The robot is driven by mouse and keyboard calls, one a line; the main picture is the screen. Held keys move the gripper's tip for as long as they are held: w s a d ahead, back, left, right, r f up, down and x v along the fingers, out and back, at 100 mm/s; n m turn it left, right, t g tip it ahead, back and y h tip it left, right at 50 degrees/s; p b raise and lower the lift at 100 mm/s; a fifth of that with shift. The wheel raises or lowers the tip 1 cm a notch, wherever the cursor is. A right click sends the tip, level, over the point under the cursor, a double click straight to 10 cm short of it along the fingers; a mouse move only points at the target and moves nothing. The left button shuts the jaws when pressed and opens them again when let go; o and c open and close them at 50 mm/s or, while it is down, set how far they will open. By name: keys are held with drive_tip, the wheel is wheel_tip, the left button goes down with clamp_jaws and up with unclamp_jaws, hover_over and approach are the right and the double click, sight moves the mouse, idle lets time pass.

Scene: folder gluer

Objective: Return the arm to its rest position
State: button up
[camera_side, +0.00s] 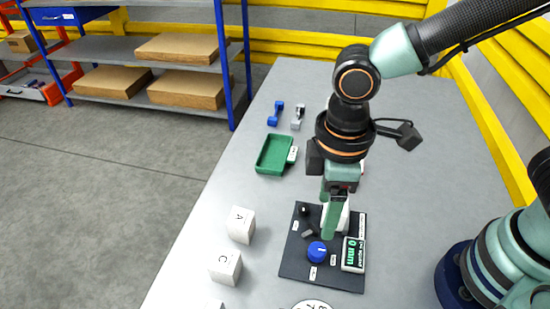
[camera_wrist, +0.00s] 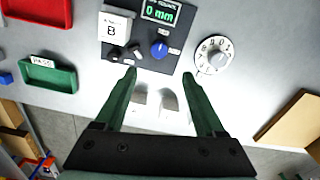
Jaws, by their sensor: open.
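My gripper (camera_side: 335,212) hangs pointing down over the dark control panel (camera_side: 288,265) in the side view. In the wrist view its two green fingers (camera_wrist: 160,86) are spread apart with nothing between them. The panel also shows in the wrist view (camera_wrist: 183,38), with a blue knob (camera_wrist: 159,49), a display reading 0 mm (camera_wrist: 160,12) and a white box marked B (camera_wrist: 114,25) on it. Behind the gripper in the side view, box B is mostly hidden.
White boxes marked A (camera_side: 240,225) and C (camera_side: 225,267) stand left of the panel. A green tray (camera_side: 272,154) lies farther back, with a blue item (camera_side: 275,114) and a grey item (camera_side: 298,117) beyond it. A white numbered dial (camera_wrist: 214,55) sits beside the panel. The table's far right is clear.

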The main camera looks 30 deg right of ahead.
drive_tip(key=w+d+r+m+t, duration=0.2)
drive_tip(key=d+r+m, duration=0.3)
drive_tip(key=d, duration=0.6)
drive_tip(key=w+d+r+m+t, duration=0.3)
drive_tip(key=d+r+m, duration=0.3)
drive_tip(key=d, duration=0.5)
drive_tip(key=shift+w+t, duration=0.3)
drive_tip(key=shift+w, duration=0.15)
